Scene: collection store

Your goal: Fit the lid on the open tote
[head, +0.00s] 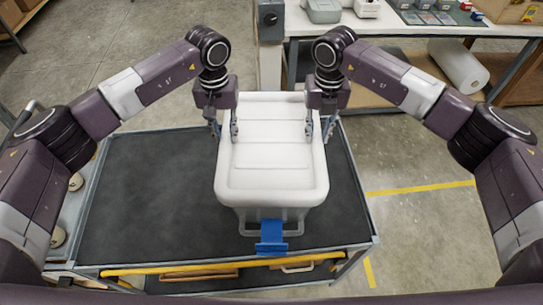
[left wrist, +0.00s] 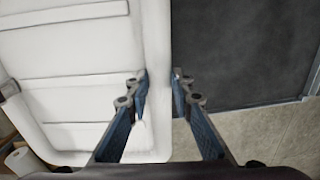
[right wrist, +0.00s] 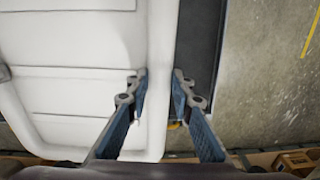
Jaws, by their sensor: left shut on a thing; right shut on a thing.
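The white lid (head: 272,160) lies over the top of the tote (head: 250,214) on the cart, and covers its opening. Only the tote's front wall shows below the lid's near edge. I cannot tell whether the lid is seated or slightly above the rim. A blue clip (head: 271,237) hangs at the tote's front. My left gripper (head: 226,130) is shut on the lid's left edge, and my right gripper (head: 319,128) is shut on its right edge. The lid's rim shows between the fingers in the left wrist view (left wrist: 156,60) and in the right wrist view (right wrist: 160,50).
The tote stands on the dark cart top (head: 150,190), which has wide free room to its left and a narrow strip to its right. A yellow bar (head: 180,268) runs along the cart's front. A white workbench (head: 420,25) with boxes and trays stands behind.

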